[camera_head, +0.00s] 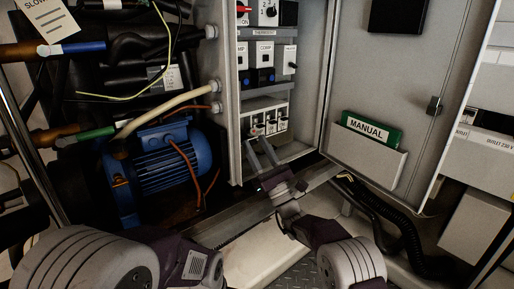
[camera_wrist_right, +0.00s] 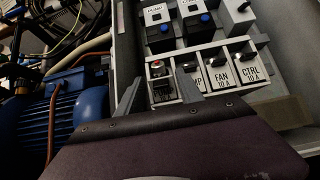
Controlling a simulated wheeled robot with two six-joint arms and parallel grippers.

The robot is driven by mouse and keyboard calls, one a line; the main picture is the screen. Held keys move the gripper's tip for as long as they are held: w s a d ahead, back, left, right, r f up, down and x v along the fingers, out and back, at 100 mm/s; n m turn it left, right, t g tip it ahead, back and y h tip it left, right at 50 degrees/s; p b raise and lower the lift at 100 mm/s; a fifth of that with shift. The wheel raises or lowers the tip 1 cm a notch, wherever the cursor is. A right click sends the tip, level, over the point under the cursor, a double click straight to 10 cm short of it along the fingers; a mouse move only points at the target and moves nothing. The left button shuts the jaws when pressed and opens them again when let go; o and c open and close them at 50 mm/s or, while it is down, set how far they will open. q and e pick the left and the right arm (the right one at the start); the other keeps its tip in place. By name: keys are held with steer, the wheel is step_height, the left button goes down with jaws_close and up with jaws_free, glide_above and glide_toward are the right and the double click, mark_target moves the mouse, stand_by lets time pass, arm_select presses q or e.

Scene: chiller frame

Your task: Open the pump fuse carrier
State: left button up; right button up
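The fuse carriers sit in a white row (camera_head: 279,122) low in the open cabinet. In the right wrist view the leftmost carrier (camera_wrist_right: 161,82) has a red spot on top and a dark front, unlike its white-faced neighbours. I take it as the pump fuse carrier; its label is not readable. My right gripper (camera_head: 258,139) reaches up to this end of the row. Its two fingers (camera_wrist_right: 159,76) are apart, one on each side of the leftmost carrier. I cannot tell whether they touch it. My left gripper is not in view.
Carriers marked FAN (camera_wrist_right: 221,77) and CTRL (camera_wrist_right: 250,70) stand right of it. Blue-buttoned units (camera_head: 264,75) are above. A blue motor (camera_head: 165,160) with hoses is at left. The cabinet door (camera_head: 390,90) stands open at right, holding a green manual (camera_head: 370,130).

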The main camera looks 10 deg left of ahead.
steer(key=shift+s+d+f+p, duration=0.1)
steer(key=shift+d+p, duration=0.1)
steer(key=shift+p, duration=0.1)
steer(key=p+v, duration=0.4)
steer(key=v, duration=0.4)
steer(key=shift+s+d+f, duration=0.1)
steer(key=shift+s+f, duration=0.1)
steer(key=shift+f, duration=0.1)
